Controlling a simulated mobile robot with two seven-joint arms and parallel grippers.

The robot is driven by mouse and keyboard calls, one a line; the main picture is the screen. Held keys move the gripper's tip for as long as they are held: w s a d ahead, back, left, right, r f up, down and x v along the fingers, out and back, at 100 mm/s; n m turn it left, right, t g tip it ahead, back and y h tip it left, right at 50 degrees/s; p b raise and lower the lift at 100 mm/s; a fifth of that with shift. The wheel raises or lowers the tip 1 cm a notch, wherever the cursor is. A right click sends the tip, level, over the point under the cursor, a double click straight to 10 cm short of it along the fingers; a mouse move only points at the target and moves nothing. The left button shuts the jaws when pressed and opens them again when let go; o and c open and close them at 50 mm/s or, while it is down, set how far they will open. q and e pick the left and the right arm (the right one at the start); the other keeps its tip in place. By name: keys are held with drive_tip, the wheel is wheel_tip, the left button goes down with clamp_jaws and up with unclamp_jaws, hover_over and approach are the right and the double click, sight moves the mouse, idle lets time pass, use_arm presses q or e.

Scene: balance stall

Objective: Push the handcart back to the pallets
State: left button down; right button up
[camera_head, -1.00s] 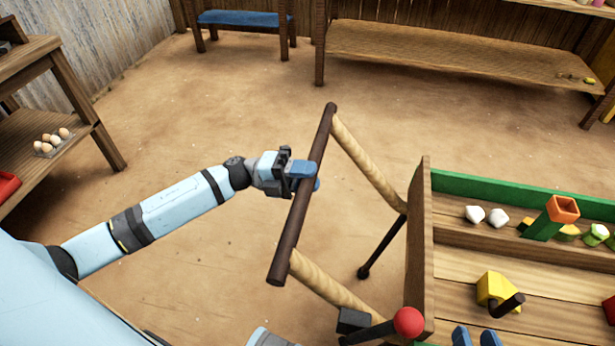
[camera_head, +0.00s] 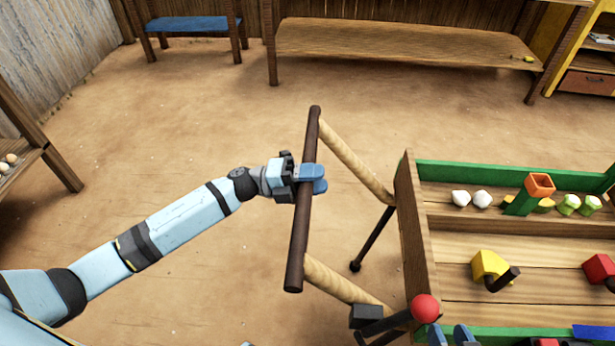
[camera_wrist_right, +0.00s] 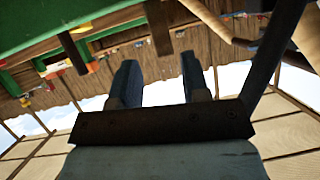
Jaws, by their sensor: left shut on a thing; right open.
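The handcart (camera_head: 414,235) is at the right of the head view, a wooden tray with green sides, pale shafts and a dark crossbar handle (camera_head: 298,240). My left gripper (camera_head: 312,180) is shut around the middle of that handle. My right gripper (camera_head: 452,337) shows only as blue fingertips at the bottom edge, by the cart's near corner and a red ball knob (camera_head: 425,308). In the right wrist view its fingers (camera_wrist_right: 160,82) are apart with nothing between them, near the green and wooden parts of the cart. I see no pallets.
Goods lie in the cart, among them a yellow block (camera_head: 488,265) and white pieces (camera_head: 471,199). A long wooden bench (camera_head: 400,42), a blue-topped stool (camera_head: 190,25) and a yellow cabinet (camera_head: 580,50) line the back. A shelf (camera_head: 50,165) stands at left. The floor between is clear.

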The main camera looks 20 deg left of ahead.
use_arm(q)
drive_tip(key=c, duration=1.1)
unclamp_jaws()
drive_tip(key=shift+s+d+r, duration=0.15)
drive_tip(key=shift+d+r, duration=0.05)
drive_tip(key=shift+d, duration=0.15)
use_arm(e)
drive_tip(key=shift+r, duration=0.15)
use_arm(q)
drive_tip(key=o, duration=0.3)
use_arm(e)
drive_tip(key=shift+d, duration=0.2)
use_arm(q)
drive_tip(key=shift+f, duration=0.1)
drive_tip(key=shift+s+a+f, duration=0.1)
drive_tip(key=shift+a+f, duration=0.1)
drive_tip(key=shift+a, duration=0.3)
use_arm(e)
drive_tip(key=shift+d, duration=0.15)
use_arm(q)
drive_tip(key=shift+p+v, duration=0.3)
drive_tip(key=shift+v, duration=6.2)
drive_tip(key=shift+r, duration=0.15)
